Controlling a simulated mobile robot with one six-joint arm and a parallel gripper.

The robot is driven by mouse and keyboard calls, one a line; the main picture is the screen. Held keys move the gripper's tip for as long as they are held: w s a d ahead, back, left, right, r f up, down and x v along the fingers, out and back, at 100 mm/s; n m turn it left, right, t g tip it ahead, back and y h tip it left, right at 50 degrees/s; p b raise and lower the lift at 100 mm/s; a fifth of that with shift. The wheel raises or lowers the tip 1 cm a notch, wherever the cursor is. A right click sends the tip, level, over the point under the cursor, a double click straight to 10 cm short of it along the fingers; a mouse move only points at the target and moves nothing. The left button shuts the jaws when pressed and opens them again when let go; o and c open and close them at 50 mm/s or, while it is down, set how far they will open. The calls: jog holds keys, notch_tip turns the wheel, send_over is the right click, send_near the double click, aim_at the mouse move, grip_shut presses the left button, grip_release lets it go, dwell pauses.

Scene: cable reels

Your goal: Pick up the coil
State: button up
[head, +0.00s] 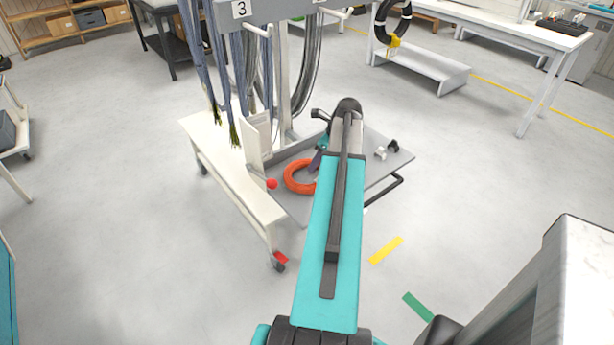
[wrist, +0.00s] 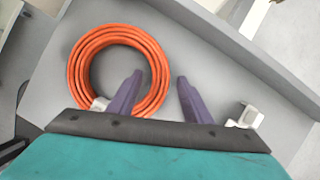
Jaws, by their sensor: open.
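An orange coil (wrist: 83,52) lies flat on a grey cart top (wrist: 215,62) in the wrist view. In the head view the coil (head: 296,186) shows just left of my arm, partly covered by it. The right finger is over bare grey surface, right of the coil. In the head view my gripper is mostly hidden behind my arm.
A raised grey edge (wrist: 240,50) runs along one side of the cart top. A small white fitting (wrist: 245,117) is right of my gripper. A white bench (head: 232,180) adjoins the cart, below hanging cables (head: 218,70). Open floor (head: 130,220) lies left.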

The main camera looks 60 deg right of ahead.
grip_shut()
jog(key=shift+r, duration=0.2)
jog(key=shift+r+b, duration=0.45)
jog(key=shift+r, duration=1.1)
jog(key=s+a, duration=0.2)
jog(key=a, duration=0.2)
jog(key=s+a+b, duration=0.1)
jog(key=s+a, duration=0.1)
jog(key=a, duration=0.2)
jog(key=s+a+r+b, duration=0.1)
jog(key=s+a, duration=0.1)
jog(key=a, duration=0.2)
jog(key=shift+b, duration=0.8)
jog(key=shift+b, duration=0.4)
jog(key=b, duration=0.4)
jog(key=shift+s+a, duration=0.15)
jog(key=shift+a, duration=0.1)
jog(key=b, duration=0.2)
jog(key=a+b, duration=0.1)
jog(key=b, duration=0.2)
jog(key=shift+s, duration=0.25)
